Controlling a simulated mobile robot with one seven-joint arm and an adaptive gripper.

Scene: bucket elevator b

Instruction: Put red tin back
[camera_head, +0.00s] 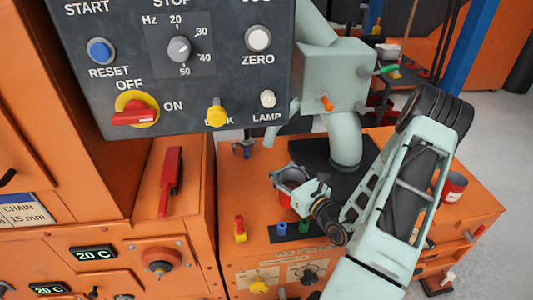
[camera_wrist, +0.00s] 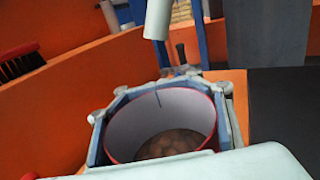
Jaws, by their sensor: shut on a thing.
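A red tin (camera_head: 285,200) is in my gripper (camera_head: 293,177), near the middle of the orange bench in the head view. In the wrist view the tin (camera_wrist: 126,133) has a red rim, a pale inside and brown round pieces at the bottom. My gripper's linkage (camera_wrist: 225,110) closes around its sides. The tin appears upright or nearly so. I cannot tell whether its base touches the bench. A second red tin (camera_head: 455,183) with a pale band stands at the right of the bench, partly behind my arm.
The orange bench (camera_head: 240,175) carries a dark plate (camera_head: 318,160) beneath a pale green spout (camera_head: 345,140). A yellow-and-red switch (camera_head: 240,230) and small blue (camera_head: 281,229) and green (camera_head: 304,226) pieces are near its front. A red brush (camera_head: 171,172) lies on the left cabinet. A control panel (camera_head: 185,75) overhangs the left.

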